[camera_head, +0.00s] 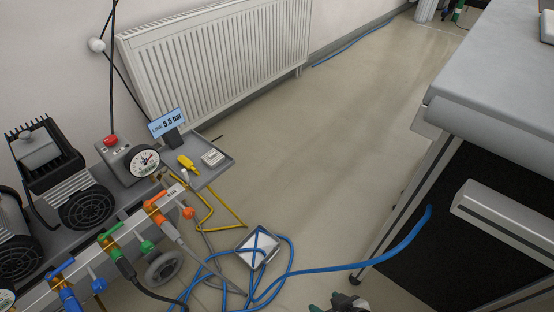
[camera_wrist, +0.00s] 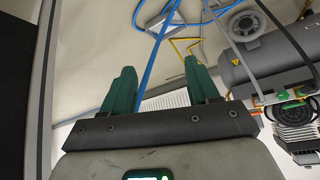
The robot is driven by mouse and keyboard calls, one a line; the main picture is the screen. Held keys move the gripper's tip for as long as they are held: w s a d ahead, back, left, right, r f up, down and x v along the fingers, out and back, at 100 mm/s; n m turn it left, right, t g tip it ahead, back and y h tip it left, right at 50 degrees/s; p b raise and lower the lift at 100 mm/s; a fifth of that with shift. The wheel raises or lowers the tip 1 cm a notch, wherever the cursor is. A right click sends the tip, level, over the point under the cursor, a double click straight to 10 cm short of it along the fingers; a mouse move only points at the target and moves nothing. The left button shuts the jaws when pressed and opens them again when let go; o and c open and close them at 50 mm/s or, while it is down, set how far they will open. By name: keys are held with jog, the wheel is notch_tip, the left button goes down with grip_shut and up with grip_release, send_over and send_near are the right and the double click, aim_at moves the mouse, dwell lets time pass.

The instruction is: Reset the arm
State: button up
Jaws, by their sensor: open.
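My gripper (camera_wrist: 161,84) shows in the wrist view with its two green fingers spread apart. Nothing is between the fingers; the floor, a blue hose and the radiator show behind the gap. In the head view only a small dark and greenish piece, probably part of my arm or gripper, shows at the bottom edge, right of the middle. The rest of the arm is out of view.
A compressor bench (camera_head: 218,173) with valves, a gauge (camera_head: 144,162) and a "5.5 bar" sign (camera_head: 168,122) stands at left. A blue hose (camera_head: 330,267) crosses the floor by a small tray (camera_head: 244,262). A grey workbench (camera_head: 500,70) is at right. The middle floor is clear.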

jog(key=s+d+r+m+g+h+p, duration=0.1)
jog(key=s+d+r+m+g+h, duration=0.15)
jog(key=s+d, duration=0.5)
jog(key=s+d+r+m+g+h, duration=0.1)
jog(key=s+d+r+m+g, duration=0.2)
jog(key=s+d, duration=0.4)
notch_tip(320, 180, up, 27)
jog(key=w+p, duration=0.1)
jog(key=p, duration=2.5)
jog(key=shift+d+f+p, duration=0.15)
jog(key=shift+d+p, duration=0.15)
jog(key=shift+d, duration=0.05)
jog(key=shift+t, duration=0.25)
